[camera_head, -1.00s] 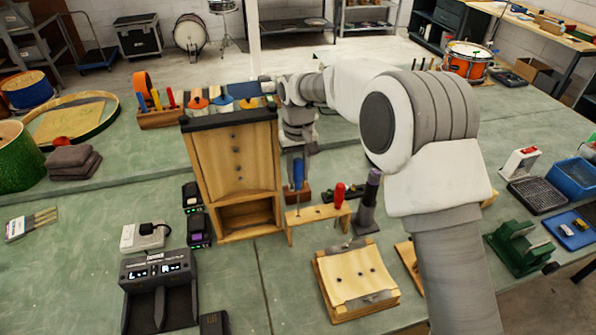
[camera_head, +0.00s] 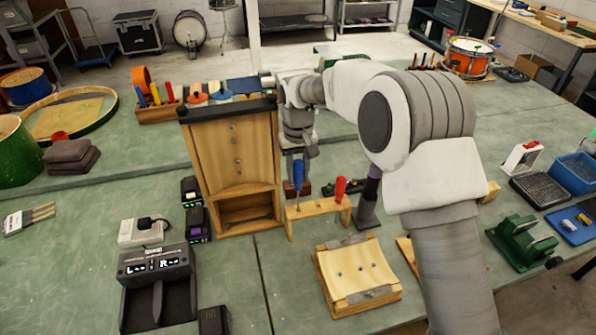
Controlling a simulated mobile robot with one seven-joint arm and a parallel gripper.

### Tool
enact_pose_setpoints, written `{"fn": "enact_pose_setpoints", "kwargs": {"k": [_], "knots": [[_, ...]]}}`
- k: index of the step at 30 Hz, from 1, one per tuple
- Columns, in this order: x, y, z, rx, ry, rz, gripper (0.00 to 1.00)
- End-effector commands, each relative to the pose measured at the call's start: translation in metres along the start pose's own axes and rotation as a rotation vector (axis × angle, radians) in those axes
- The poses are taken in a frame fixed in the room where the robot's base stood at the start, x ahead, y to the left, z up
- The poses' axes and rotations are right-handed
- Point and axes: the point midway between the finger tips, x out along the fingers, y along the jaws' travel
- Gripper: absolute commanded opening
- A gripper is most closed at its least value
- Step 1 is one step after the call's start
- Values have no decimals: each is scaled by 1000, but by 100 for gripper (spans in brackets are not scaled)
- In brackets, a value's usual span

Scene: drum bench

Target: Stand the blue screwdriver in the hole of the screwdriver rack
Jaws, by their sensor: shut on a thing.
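The blue screwdriver (camera_head: 298,176) is upright below my gripper (camera_head: 298,157), which is shut on the top of its handle. It is over the left part of the screwdriver rack (camera_head: 318,214), a small wooden bridge-like stand. The lower end of the screwdriver meets the rack's top in the picture. I cannot tell whether its tip is in the hole or just above or behind it. A red screwdriver (camera_head: 340,189) stands in the right part of the rack.
A tall wooden cabinet-like piece (camera_head: 237,165) stands close to the rack's left. A dark cone-shaped stand (camera_head: 368,208) is close on the right, partly behind my arm. Bench space at the left front holds a charger (camera_head: 158,275).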

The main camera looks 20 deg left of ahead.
Motion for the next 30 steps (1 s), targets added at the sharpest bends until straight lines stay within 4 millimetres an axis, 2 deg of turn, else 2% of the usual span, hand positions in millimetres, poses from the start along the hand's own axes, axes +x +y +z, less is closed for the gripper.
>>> {"fn": "enact_pose_setpoints", "kwargs": {"k": [30], "knots": [[53, 0, 0, 0, 1, 0, 0]]}}
